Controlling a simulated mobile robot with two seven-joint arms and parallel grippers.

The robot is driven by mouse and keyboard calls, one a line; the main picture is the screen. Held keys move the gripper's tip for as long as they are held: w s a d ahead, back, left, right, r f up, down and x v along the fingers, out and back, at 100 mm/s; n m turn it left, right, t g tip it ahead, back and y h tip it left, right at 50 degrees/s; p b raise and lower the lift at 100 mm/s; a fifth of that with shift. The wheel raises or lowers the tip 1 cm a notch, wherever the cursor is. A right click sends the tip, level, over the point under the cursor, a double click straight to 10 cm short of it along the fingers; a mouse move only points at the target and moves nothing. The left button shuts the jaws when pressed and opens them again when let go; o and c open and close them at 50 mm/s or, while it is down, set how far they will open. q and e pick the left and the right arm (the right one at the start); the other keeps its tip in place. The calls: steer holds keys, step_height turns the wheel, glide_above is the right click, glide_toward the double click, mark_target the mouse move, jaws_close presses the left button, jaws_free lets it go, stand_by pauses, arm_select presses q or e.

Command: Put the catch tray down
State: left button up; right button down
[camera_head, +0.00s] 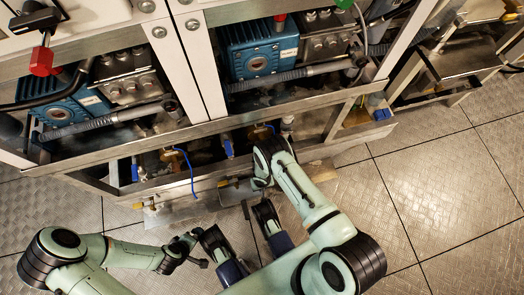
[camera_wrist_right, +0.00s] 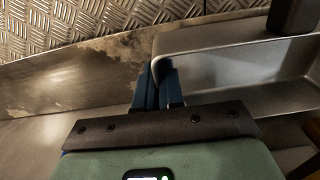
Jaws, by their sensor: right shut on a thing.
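The catch tray (camera_wrist_right: 232,68) is a grey metal tray with a raised rim and rounded inside corner. It fills the right of the right wrist view. My right gripper (camera_wrist_right: 158,85) is shut on the tray's near-left wall, its two dark blue fingers close together. In the head view a grey metal piece that looks like the tray (camera_head: 240,192) shows beside the end of my right arm, low in front of the machine frame. The right fingers are hidden there. My left gripper (camera_head: 190,246) is apart from the tray at lower left; its finger gap is unclear.
The machine's metal frame (camera_head: 220,120) holds blue pumps (camera_head: 262,48), hoses and fittings. A thin blue line (camera_head: 190,172) hangs in front. A low metal stand (camera_head: 455,65) is at upper right. The tread-plate floor (camera_head: 440,190) is clear on the right.

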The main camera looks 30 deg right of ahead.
arm_select(q)
steer(key=shift+f+b, duration=0.5)
steer(key=shift+f, duration=0.05)
arm_select(e)
steer(key=shift+f, duration=0.6)
steer(key=c, duration=1.2)
jaws_free()
step_height(320, 180, up, 8)
steer(key=p, duration=0.4)
arm_select(q)
steer(key=r, duration=0.1)
steer(key=s+r, duration=0.1)
steer(key=r, duration=0.1)
steer(key=s+r, duration=0.1)
steer(key=shift+d+r, duration=0.1)
steer(key=shift+r, duration=0.2)
arm_select(e)
steer(key=shift+s, duration=0.1)
